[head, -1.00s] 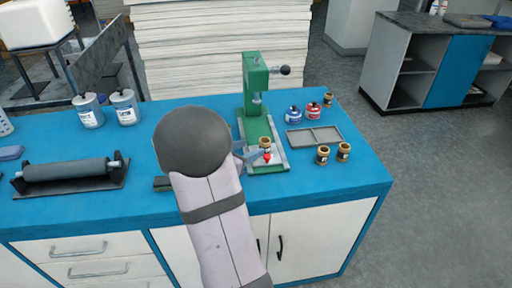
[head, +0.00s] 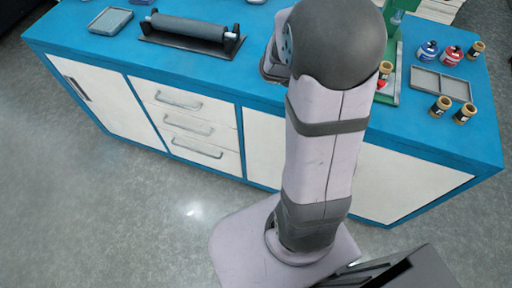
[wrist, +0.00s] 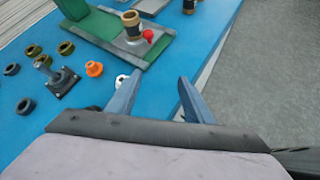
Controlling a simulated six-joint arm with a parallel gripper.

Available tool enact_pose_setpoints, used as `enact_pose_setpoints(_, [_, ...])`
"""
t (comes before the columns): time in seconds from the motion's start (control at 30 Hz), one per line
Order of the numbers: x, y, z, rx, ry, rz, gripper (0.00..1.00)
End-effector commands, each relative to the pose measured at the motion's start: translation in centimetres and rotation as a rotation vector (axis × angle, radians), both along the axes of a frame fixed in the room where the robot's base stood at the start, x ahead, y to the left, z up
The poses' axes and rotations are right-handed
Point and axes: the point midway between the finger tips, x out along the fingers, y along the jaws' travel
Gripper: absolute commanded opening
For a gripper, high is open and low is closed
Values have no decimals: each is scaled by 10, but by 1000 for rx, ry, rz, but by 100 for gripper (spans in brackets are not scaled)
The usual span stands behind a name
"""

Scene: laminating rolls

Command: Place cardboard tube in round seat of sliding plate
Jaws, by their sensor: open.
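A cardboard tube (head: 385,68) with a dark band stands upright on the green press's sliding plate (head: 396,92), just right of my arm. In the wrist view the tube (wrist: 132,25) stands on the light metal part of the plate (wrist: 130,46), beside a red knob (wrist: 148,35). It appears to be in the round seat, but the seat itself is hidden under it. My gripper (wrist: 158,84) is open and empty, apart from the tube and on the near side of the plate. In the head view my arm hides the gripper.
Other tubes (head: 440,106) stand by a grey tray (head: 441,83), near blue and red jars (head: 451,55). The wrist view shows several rings (wrist: 66,48), an orange part (wrist: 94,69) and a dark clamp (wrist: 62,80). A roller (head: 188,29) lies left.

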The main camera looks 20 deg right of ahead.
Motion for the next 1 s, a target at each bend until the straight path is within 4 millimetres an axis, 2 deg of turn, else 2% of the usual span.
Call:
enact_pose_setpoints(0.2, [-27, 103, -41, 294, -293, -350, 47])
enact_pose_setpoints(0.3, [-34, 153, -55, 425, -407, -531, 47])
enact_pose_setpoints(0.4, [-39, 198, -63, 538, -497, -705, 47])
enact_pose_setpoints(0.5, [-40, 236, -67, 627, -563, -856, 47])
enact_pose_setpoints(0.6, [-41, 262, -68, 689, -605, -973, 47])
enact_pose_setpoints(0.7, [-41, 279, -67, 726, -628, -1048, 47])
enact_pose_setpoints(0.8, [-41, 286, -67, 745, -639, -1087, 47])
enact_pose_setpoints(1.0, [-41, 288, -67, 748, -641, -1097, 47])
